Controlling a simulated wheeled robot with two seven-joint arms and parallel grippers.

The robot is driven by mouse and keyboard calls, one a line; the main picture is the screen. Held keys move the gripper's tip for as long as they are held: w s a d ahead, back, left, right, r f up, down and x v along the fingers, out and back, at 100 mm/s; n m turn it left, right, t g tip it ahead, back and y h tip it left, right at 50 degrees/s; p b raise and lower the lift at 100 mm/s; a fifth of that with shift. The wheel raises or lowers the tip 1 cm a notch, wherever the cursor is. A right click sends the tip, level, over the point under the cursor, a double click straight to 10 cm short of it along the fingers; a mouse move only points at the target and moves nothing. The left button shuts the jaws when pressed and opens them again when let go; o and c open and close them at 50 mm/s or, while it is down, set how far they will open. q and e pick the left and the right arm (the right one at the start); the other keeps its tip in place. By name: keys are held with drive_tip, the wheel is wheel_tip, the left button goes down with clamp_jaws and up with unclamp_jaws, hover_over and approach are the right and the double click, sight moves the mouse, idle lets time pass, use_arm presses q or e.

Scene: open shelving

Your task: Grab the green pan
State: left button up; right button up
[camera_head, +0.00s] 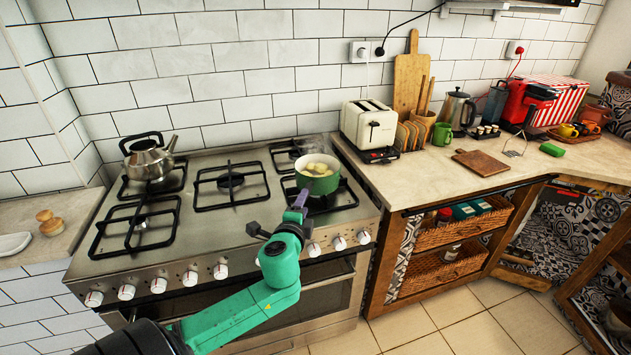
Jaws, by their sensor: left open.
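The green pan (317,184) stands on the right front burner of the stove, with pale pieces of food in it. A short purple-grey part, which looks like its handle (301,197), points toward me. My left gripper (295,215) is at the near end of this part, in front of the pan. It is open; the view is too small to tell whether its fingers are around the handle or only beside it. My right gripper is not in view.
The stove (215,240) has bare burners and a steel kettle (148,160) at the back left. A toaster (369,126) stands on the counter right of the pan. A cutting board (481,163) and a green mug (442,134) are farther right.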

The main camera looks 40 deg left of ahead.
sight(310, 187)
use_arm(q)
drive_tip(key=p+x, duration=0.1)
drive_tip(key=x, duration=0.8)
drive_tip(key=shift+r, duration=0.1)
drive_tip(key=shift+w+a+f, duration=0.15)
drive_tip(key=shift+w+f, duration=0.1)
drive_tip(key=shift+s+r, duration=0.1)
clamp_jaws()
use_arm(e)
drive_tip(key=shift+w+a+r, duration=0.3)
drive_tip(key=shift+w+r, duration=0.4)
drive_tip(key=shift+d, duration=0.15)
use_arm(q)
drive_tip(key=shift+r, duration=0.1)
